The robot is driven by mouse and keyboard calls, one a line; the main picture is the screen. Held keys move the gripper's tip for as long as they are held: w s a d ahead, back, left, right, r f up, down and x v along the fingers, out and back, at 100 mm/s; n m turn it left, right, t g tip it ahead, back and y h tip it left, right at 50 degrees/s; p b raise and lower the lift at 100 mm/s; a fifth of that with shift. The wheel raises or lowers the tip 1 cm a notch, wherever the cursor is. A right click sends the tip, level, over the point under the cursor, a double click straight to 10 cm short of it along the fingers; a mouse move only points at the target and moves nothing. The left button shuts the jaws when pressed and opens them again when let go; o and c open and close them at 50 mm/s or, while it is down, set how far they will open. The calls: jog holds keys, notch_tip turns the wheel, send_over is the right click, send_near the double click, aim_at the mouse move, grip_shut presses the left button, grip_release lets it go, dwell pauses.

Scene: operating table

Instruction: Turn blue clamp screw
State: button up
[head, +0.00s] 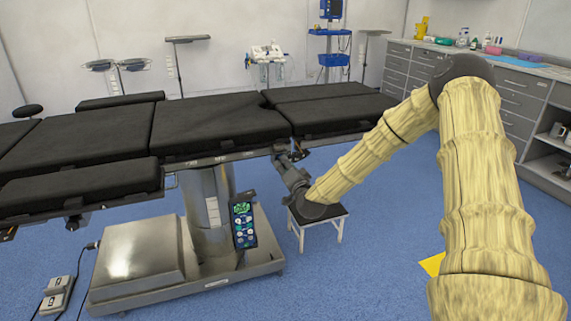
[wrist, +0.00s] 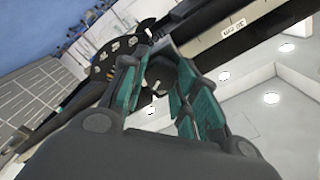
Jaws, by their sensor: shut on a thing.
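The operating table (head: 205,122) has black pads and a metal side rail. My gripper (head: 284,160) is at the near side rail, below the right-hand pads. In the wrist view, my gripper (wrist: 158,98) has teal finger pads on both sides of a dark rounded part (wrist: 163,74), and it is shut on this part. The part appears to be the clamp screw, but its colour looks dark, not clearly blue. The fingers hide much of it. A dark plate with several round light marks (wrist: 112,46) lies just beyond the fingers.
A remote control (head: 243,225) hangs by the table column (head: 208,205). A small stool (head: 337,224) stands under my forearm. A foot pedal (head: 57,292) lies at the lower left. Drawer cabinets (head: 515,95) line the right wall. Blue floor is open before the table.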

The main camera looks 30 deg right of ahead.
jog(key=n+p, duration=0.2)
jog(key=n, duration=0.4)
jog(key=shift+a+n, duration=0.1)
jog(key=shift+n, duration=0.2)
jog(key=n+p, duration=0.1)
jog(key=n, duration=0.5)
jog(key=shift+f, duration=0.1)
dwell(0.3)
jog(key=o, duration=1)
jog(key=v, duration=1.2)
